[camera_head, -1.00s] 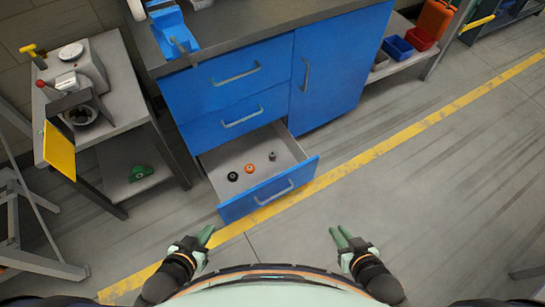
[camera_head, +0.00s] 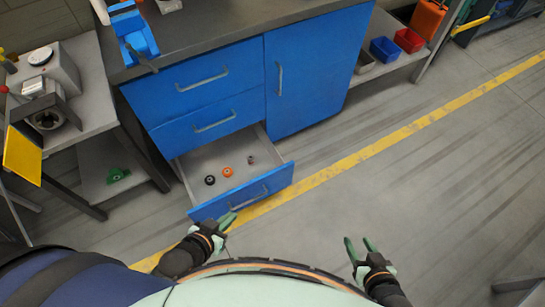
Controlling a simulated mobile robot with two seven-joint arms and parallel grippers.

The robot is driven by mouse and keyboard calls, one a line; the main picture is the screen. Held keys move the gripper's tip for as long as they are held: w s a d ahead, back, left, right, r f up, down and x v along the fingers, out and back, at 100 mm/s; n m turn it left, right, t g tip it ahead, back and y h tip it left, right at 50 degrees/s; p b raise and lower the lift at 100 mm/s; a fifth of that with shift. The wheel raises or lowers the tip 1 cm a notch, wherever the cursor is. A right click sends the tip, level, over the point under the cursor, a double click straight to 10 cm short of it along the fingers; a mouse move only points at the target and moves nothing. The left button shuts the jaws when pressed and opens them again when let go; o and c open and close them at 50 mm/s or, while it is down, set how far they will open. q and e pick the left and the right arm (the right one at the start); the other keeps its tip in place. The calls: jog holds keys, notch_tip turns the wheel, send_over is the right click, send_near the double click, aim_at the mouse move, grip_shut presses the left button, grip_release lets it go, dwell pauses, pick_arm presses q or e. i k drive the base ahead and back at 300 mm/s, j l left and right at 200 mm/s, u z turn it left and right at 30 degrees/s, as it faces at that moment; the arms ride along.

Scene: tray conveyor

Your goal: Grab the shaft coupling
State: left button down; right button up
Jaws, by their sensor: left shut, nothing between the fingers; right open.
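The open bottom drawer (camera_head: 184,170) holds three small parts: a black round one (camera_head: 210,180), an orange ring-like one (camera_head: 227,171) and a small grey-brown one (camera_head: 251,160). The grey-brown part may be the shaft coupling, but it is too small to be sure. My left gripper (camera_head: 229,220) is shut and empty, its fingertips overlapping the lower edge of the drawer front in the picture, below the handle; I cannot tell whether they touch. My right gripper (camera_head: 359,241) is open and empty over the floor, right of the drawer.
A blue cabinet (camera_head: 310,75) with a worktop stands above and behind the drawer. A grey side table (camera_head: 85,120) with a machine stands at left. Red (camera_head: 409,40) and blue (camera_head: 384,49) bins sit on a shelf at upper right.

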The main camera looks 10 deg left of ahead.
aim_at(250, 158)
jog(key=i+l+z, duration=0.65)
jog(key=i+l+u, duration=0.3)
jog(key=i, duration=0.2)
jog(key=i+l+u, duration=0.25)
jog(key=i, duration=0.25)
jog(key=i+u, duration=0.1)
jog(key=u, duration=0.35)
jog(key=i+l+u, duration=0.1)
jog(key=u, duration=0.4)
jog(key=i+l+u, duration=0.1)
jog(key=u, duration=0.35)
jog(key=i+l+u, duration=0.1)
jog(key=u, duration=0.35)
jog(key=l+u, duration=0.1)
jog(key=u, duration=0.35)
jog(key=i+l+u, duration=0.1)
jog(key=u, duration=0.35)
jog(key=l+u, duration=0.15)
jog(key=u, duration=0.3)
jog(key=l+u, duration=0.15)
jog(key=u, duration=0.3)
jog(key=l+u, duration=0.15)
jog(key=u, duration=0.3)
